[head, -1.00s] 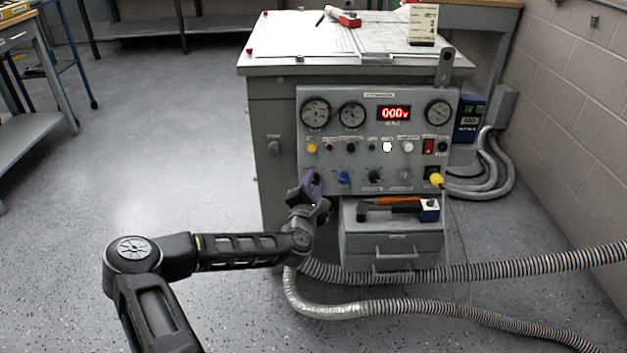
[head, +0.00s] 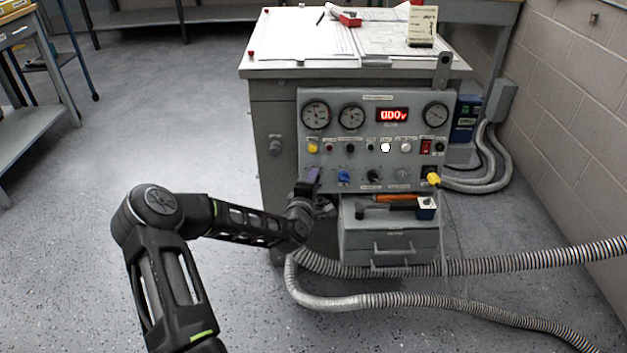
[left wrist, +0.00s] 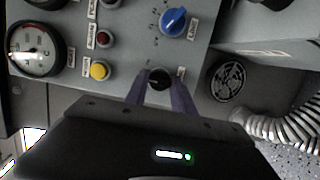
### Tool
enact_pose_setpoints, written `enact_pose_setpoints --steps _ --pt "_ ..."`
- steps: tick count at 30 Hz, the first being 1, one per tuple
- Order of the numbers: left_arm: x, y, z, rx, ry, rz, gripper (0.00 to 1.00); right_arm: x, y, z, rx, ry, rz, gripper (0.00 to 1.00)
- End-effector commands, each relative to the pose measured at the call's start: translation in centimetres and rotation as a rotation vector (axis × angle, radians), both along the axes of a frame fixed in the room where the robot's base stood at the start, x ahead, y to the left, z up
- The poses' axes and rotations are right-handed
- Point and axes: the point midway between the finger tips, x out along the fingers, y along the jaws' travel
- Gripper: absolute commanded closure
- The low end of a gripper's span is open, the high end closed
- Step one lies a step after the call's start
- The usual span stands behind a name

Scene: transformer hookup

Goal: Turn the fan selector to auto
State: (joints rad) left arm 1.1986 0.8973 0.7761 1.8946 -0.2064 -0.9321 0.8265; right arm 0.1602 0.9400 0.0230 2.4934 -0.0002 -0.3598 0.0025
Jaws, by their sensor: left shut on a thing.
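The control panel (head: 376,187) is on the front of the grey cabinet, with a row of knobs along its lower part. A small black knob (left wrist: 159,76) at the panel's lower left sits between the purple fingers of my left gripper (left wrist: 160,88). In the head view my left gripper (head: 311,178) is at this lower-left corner and hides that knob. The gripper is shut on it. A blue knob (head: 344,177) is just to its right and also shows in the left wrist view (left wrist: 173,22). Labels are too small to read, so I cannot tell the knob's setting.
Yellow (head: 313,147) and red buttons sit above the knobs, below round gauges. A drawer unit (head: 389,246) with an orange-handled tool on top stands below the panel. Ribbed hoses (head: 480,264) run across the floor.

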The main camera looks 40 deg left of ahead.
Motion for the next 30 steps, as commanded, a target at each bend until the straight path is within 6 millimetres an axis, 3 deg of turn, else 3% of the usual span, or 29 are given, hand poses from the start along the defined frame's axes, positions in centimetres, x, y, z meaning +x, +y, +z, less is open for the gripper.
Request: enact_pose_setpoints --steps 10,11,18,30 --pt "-0.01 0.04 -0.04 0.003 0.003 0.0 1.0 -0.01 0.01 0.01 0.0 0.0 0.0 1.0" --pt "-0.01 0.04 -0.04 0.003 0.003 0.0 0.69 -0.01 0.01 0.01 0.0 0.0 0.0 1.0" --pt "-0.01 0.02 -0.03 0.003 0.003 0.0 0.5 0.0 -0.01 0.02 0.0 0.0 0.0 1.0" --pt "-0.66 -0.28 0.16 0.003 0.002 -0.001 0.49 -0.01 0.01 0.26 0.0 0.0 0.0 1.0"
